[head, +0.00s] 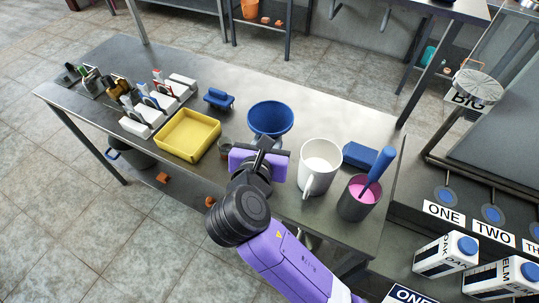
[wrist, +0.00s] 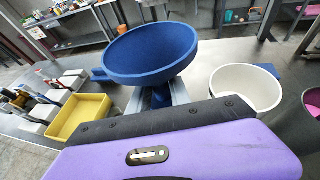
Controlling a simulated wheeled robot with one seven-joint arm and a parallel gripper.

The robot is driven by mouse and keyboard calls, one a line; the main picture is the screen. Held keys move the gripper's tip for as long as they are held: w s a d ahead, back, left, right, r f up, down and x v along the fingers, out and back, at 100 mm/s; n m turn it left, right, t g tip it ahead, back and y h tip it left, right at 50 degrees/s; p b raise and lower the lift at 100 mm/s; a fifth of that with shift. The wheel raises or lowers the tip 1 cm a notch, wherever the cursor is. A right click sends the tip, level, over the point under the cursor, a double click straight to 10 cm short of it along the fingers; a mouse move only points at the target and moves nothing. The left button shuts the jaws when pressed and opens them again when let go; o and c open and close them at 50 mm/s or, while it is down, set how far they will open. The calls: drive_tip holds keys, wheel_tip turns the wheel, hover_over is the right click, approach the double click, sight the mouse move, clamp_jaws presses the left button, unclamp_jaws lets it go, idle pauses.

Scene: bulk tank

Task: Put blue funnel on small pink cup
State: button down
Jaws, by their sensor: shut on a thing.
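The blue funnel (head: 271,118) is upright with its wide mouth facing up. My gripper (head: 265,146) is shut on the lower part of the funnel. In the wrist view the funnel (wrist: 152,50) stands over the jaws, which hide much of its spout. A cup with pink inside and a grey outer wall (head: 352,207) stands near the right end of the table, to the right of my gripper. A blue-handled tool (head: 380,163) leans in this cup. In the wrist view only part of the cup (wrist: 311,99) shows at the right edge.
A white mug (head: 318,164) stands between my gripper and the pink-lined cup. A blue block (head: 361,154) lies behind them. A small dark cup (head: 225,147) and a yellow tray (head: 188,150) are left of my gripper. The table's back middle is clear.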

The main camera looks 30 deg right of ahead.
wheel_tip(320, 180, down, 7)
drive_tip(key=shift+r+b, duration=0.1)
drive_tip(key=shift+b, duration=0.35)
drive_tip(key=c, duration=1.2)
unclamp_jaws()
